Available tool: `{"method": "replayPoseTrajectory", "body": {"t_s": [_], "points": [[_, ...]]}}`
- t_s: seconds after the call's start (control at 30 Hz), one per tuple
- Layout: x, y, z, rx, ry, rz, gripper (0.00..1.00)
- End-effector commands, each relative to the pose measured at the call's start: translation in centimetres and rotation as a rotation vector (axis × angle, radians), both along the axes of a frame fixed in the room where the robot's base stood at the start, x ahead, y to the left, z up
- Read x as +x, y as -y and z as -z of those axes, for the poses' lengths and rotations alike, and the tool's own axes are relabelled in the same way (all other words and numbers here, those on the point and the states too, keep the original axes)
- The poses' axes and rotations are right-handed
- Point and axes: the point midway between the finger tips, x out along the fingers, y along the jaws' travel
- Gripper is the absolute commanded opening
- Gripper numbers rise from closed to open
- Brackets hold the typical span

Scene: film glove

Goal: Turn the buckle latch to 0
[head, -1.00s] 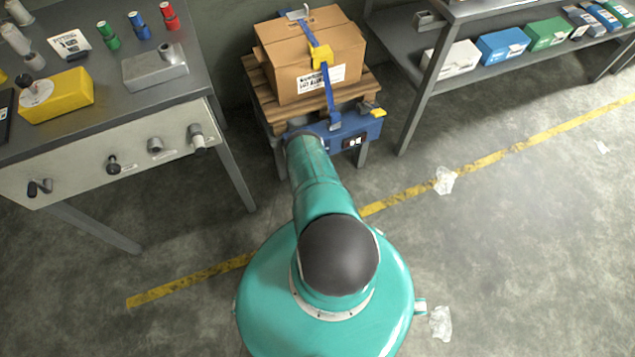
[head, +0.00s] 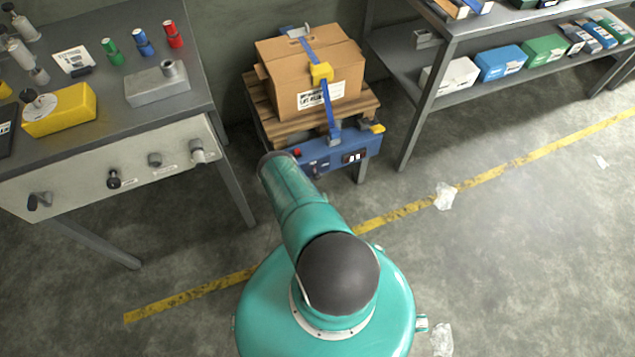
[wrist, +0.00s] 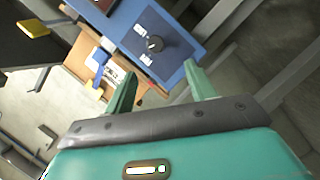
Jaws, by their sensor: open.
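A yellow buckle (head: 321,73) sits on a blue strap (head: 327,104) that runs over a cardboard box (head: 290,72). The buckle's latch setting is too small to read. The box rests on a wooden pallet (head: 280,131) over a blue strapping base (head: 338,153). In the wrist view, my gripper (wrist: 160,69) is open and empty, its two green fingers spread apart. Beyond the fingers is a blue panel (wrist: 180,45) with a dark rotary knob (wrist: 155,44) and small labels. The box (wrist: 85,65) and its strap (wrist: 98,72) show to the left. My gripper is not visible in the head view.
A workbench (head: 100,120) with a yellow block (head: 60,109), a grey block (head: 157,87) and knobs along its front stands at the left. A shelf (head: 408,125) with several boxes stands at the right. The floor around the yellow line (head: 500,166) is mostly clear, with plastic scraps.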

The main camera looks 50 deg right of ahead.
Motion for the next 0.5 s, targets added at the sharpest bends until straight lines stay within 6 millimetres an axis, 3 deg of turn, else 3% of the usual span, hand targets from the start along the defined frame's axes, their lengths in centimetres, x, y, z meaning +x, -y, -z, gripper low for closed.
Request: {"method": "replayPoseTrajectory", "body": {"t_s": [0.23,0.5], "points": [[-0.1,1.0,-1.4,0.154,0.098,0.017,0.55],[1.3,2.7,-0.9,0.166,0.114,0.024,0.55]]}}
